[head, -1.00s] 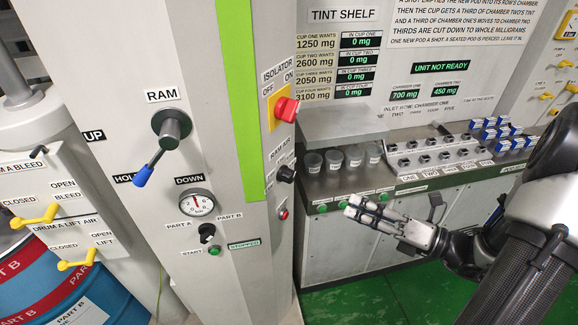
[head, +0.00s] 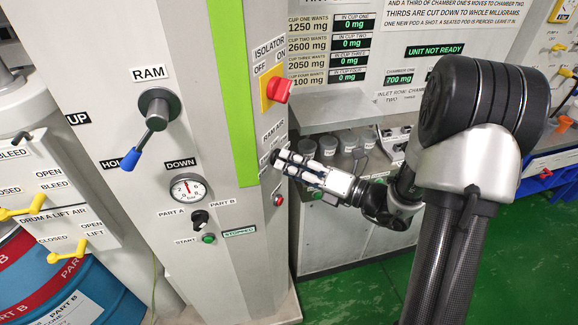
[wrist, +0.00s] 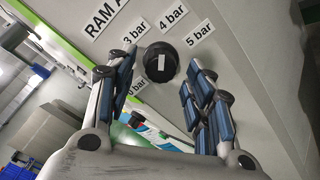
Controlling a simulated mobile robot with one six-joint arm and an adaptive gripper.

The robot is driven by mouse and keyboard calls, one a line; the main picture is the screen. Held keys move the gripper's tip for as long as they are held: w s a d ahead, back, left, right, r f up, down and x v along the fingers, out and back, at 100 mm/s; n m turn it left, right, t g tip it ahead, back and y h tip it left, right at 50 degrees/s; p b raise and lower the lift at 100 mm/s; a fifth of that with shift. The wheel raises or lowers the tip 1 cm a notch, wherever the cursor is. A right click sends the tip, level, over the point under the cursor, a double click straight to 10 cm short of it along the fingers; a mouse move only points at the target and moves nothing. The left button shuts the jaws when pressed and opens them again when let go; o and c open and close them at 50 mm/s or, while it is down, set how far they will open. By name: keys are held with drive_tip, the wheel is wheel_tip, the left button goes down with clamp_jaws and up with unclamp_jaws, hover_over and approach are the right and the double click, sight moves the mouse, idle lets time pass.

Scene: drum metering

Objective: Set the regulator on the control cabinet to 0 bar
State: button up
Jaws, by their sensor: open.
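The regulator is a black round knob (wrist: 164,62) with a small white mark, on the cabinet's side face. Labels for 3 bar (wrist: 134,31), 4 bar (wrist: 173,18) and 5 bar (wrist: 201,36) sit around it. Another bar label (wrist: 136,87) is partly hidden by the left finger. I cannot tell which label the mark points at. My gripper (head: 282,161) is open, and the wrist view shows its fingers on either side of the knob, apart from it. In the head view my fingers hide the knob, on the right side of the control cabinet (head: 215,265).
The red isolator switch (head: 278,90) sits above my gripper and a red button (head: 278,200) just below. The blue-tipped ram lever (head: 145,135) and a gauge (head: 188,188) are on the front face. Cups (head: 328,146) stand on the shelf behind. Green floor (head: 365,285) is clear at right.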

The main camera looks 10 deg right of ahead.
drive_tip(key=shift+w+a, duration=0.4)
drive_tip(key=c, duration=1)
drive_tip(key=shift+c, duration=0.2)
